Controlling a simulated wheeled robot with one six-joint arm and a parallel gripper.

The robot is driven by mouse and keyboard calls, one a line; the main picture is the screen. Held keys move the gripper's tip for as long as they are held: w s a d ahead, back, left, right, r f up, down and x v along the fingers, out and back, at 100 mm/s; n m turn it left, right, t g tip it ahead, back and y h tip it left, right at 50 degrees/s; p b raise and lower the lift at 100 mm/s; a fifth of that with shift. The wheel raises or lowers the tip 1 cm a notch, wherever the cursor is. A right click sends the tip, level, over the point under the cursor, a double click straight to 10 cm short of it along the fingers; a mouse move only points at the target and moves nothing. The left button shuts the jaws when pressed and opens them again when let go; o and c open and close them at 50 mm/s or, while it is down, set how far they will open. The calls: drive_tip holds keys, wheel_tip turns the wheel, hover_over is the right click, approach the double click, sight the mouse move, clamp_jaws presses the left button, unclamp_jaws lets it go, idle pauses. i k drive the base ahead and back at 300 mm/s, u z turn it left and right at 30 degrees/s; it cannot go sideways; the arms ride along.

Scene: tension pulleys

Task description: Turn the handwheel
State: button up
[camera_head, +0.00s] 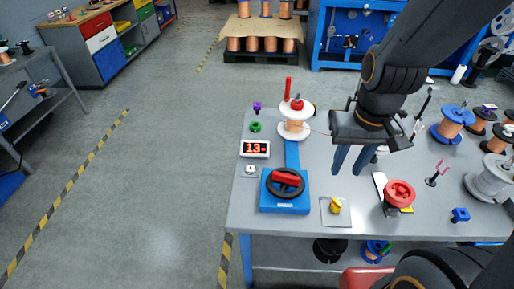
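A round black wheel with a red bar across it (285,183) sits on a blue box (284,207) at the front left of the grey table. A round red wheel-like part (399,193) stands on a dark base to the right; which one is the handwheel I cannot tell for certain. My gripper (347,172) points down over the table, between and behind these two parts. Its two blue fingers are apart with nothing visible between them. It appears clear of both parts.
A copper spool with white flanges (294,127) stands behind the blue box. A display (255,148) reads 13 and a further mark. A yellow knob (335,206) on a plate lies between the two wheels. Several spools (452,124) crowd the table's right side.

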sight(287, 178)
drive_tip(key=k, duration=0.5)
drive_tip(key=z, duration=1.05)
drive_tip(key=i, duration=0.85)
drive_tip(key=u, duration=1.65)
